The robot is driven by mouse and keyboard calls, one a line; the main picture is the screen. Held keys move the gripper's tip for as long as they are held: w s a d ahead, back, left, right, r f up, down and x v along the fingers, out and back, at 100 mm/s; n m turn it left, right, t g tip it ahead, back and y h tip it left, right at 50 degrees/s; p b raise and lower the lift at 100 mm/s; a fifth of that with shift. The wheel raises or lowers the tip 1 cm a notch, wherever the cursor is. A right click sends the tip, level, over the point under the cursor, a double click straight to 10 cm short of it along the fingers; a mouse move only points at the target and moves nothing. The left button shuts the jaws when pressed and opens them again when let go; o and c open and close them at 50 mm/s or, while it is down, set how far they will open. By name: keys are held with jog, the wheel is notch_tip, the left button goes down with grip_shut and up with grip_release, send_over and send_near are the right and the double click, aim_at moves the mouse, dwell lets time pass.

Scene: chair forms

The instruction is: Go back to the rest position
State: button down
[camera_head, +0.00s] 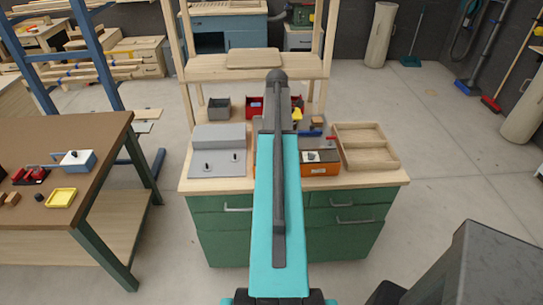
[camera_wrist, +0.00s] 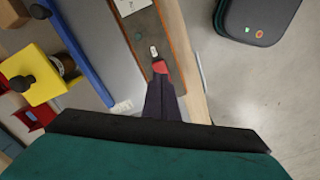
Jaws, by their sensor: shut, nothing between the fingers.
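In the wrist view my gripper (camera_wrist: 161,86) shows as dark, narrow fingers, shut and empty. The fingers point at a red part (camera_wrist: 160,67) on an orange box with a grey top (camera_wrist: 141,31). I cannot tell whether they touch it. In the head view my teal arm reaches forward over the workbench and hides the gripper. The orange box (camera_head: 318,170) sits at the bench's front, just right of my arm, with a small white piece on its grey top.
The wooden-topped workbench (camera_head: 205,185) has green drawers. A grey box (camera_head: 218,136) stands left of my arm and an empty wooden tray (camera_head: 372,158) right. A brown table (camera_head: 100,135) is at left with a yellow tray (camera_head: 62,198).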

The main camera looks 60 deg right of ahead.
jog(key=shift+r, duration=0.35)
dwell(0.3)
jog(key=shift+w, duration=0.1)
